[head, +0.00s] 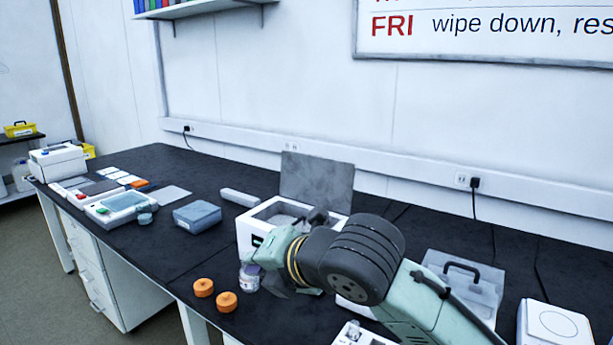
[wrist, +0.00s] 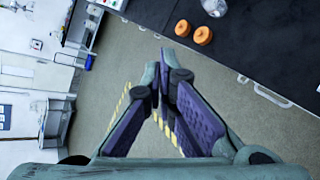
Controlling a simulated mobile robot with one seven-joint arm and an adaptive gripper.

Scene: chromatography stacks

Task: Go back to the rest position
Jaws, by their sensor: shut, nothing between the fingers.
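My gripper (wrist: 160,72) is shut and empty in the wrist view, its purple-padded fingers meeting at the tips, with bare floor behind them. In the head view my arm reaches in from the lower right over the bench, and its end mostly hides the fingers. It is in front of a white box with a raised grey lid (head: 316,182). A small clear jar (head: 249,279) stands on the bench beside the arm's end; a clear jar also shows at the top of the wrist view (wrist: 214,7).
Two orange caps (head: 203,287) lie near the front edge of the black bench (head: 180,250). A blue-grey box (head: 197,216) and white instruments stand to the left. A grey case with a handle (head: 462,280) and a white device (head: 553,325) are at the right.

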